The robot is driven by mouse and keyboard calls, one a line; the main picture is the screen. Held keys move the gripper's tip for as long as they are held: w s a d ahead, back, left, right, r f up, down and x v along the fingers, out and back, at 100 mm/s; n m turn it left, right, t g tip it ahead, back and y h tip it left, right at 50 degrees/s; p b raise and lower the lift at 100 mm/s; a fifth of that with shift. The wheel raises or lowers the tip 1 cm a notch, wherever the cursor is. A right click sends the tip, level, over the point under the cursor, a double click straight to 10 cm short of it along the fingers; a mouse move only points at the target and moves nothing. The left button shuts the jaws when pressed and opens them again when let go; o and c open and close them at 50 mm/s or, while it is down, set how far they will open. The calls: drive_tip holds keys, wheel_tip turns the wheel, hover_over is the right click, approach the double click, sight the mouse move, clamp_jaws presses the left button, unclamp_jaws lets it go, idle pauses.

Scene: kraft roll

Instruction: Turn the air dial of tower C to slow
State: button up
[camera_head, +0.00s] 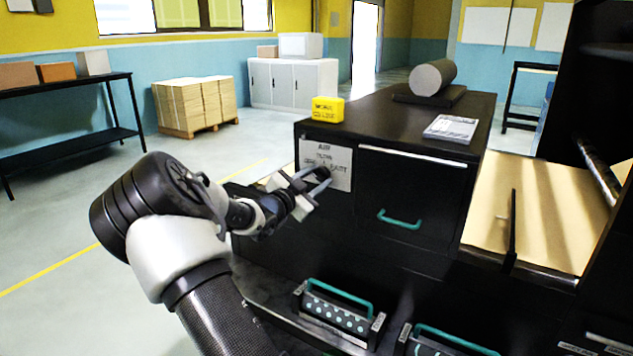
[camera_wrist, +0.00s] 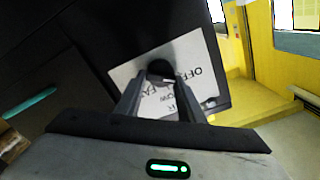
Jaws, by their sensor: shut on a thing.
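The air dial (camera_wrist: 160,70) is a dark round knob on a white label plate (camera_head: 327,163) on the front of a black cabinet. The plate also shows in the wrist view (camera_wrist: 197,75), turned over, with the words OFF and FAST partly readable. My gripper (camera_head: 325,175) reaches the plate from the left, and its two fingers (camera_wrist: 160,95) are closed around the dial. The fingers and the dial's dark colour hide where its pointer stands. The plate's text is small and blurred in the head view.
The black cabinet (camera_head: 410,140) carries a yellow block (camera_head: 328,109), a grey roll (camera_head: 432,77) and a paper stack (camera_head: 450,129) on top. A teal drawer handle (camera_head: 399,219) is right of the plate. Below are dotted trays with teal handles (camera_head: 340,297). Open floor lies left.

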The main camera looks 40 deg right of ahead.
drive_tip(key=m+b, duration=0.2)
drive_tip(key=b, duration=0.1)
drive_tip(key=f+m+b, duration=0.1)
drive_tip(key=m+b, duration=0.1)
drive_tip(key=b, duration=0.2)
drive_tip(key=shift+s+m, duration=0.1)
drive_tip(key=shift+m, duration=0.3)
drive_tip(key=m+b, duration=0.4)
drive_tip(key=b, duration=0.2)
drive_tip(key=shift+r+m+b, duration=0.2)
drive_tip(key=shift+m+b, duration=0.9)
drive_tip(key=shift+b, duration=0.15)
drive_tip(key=o, duration=1)
drive_tip(key=shift+o, duration=0.2)
drive_tip(key=p+v, duration=0.1)
drive_tip(key=v, duration=1.6)
drive_tip(key=shift+a+p, duration=0.2)
drive_tip(key=shift+p, duration=0.2)
